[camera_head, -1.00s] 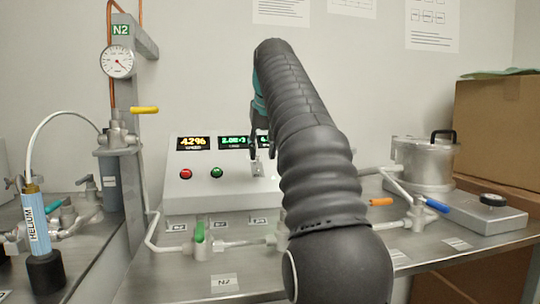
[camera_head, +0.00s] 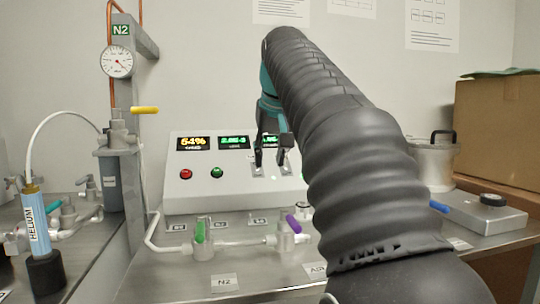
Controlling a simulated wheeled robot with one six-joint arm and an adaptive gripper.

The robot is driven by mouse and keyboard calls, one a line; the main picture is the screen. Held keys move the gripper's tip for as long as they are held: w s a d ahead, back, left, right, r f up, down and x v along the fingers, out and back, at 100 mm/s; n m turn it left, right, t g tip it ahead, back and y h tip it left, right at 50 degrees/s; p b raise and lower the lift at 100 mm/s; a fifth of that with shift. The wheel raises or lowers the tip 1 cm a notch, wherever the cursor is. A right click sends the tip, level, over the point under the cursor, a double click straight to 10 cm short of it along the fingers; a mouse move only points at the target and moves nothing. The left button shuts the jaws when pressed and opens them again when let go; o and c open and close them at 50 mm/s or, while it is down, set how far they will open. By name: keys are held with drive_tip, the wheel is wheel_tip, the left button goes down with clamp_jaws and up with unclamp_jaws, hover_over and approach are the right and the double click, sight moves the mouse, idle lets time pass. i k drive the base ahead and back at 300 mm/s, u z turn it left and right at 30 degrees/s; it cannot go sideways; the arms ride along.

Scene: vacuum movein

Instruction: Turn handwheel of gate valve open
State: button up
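A black round knob (camera_head: 491,199), which looks like the gate valve handwheel, sits on a flat grey metal block (camera_head: 478,215) at the right of the bench. My gripper (camera_head: 271,158) hangs in front of the control panel (camera_head: 185,202), far to the left of the knob. Its two dark fingers point down and stand apart, with nothing visible between them. It partly covers the switches on the panel. I cannot tell whether it touches them. My arm hides much of the bench between gripper and knob.
A metal pot-shaped chamber (camera_head: 436,163) stands beside the knob, partly hidden by my arm. A green handle (camera_head: 199,231), a purple handle (camera_head: 293,223) and a blue handle (camera_head: 438,207) sit on the piping. A cardboard box (camera_head: 500,130) stands at the back right.

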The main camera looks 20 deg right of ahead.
sight(494, 200)
drive_tip(key=k, duration=1)
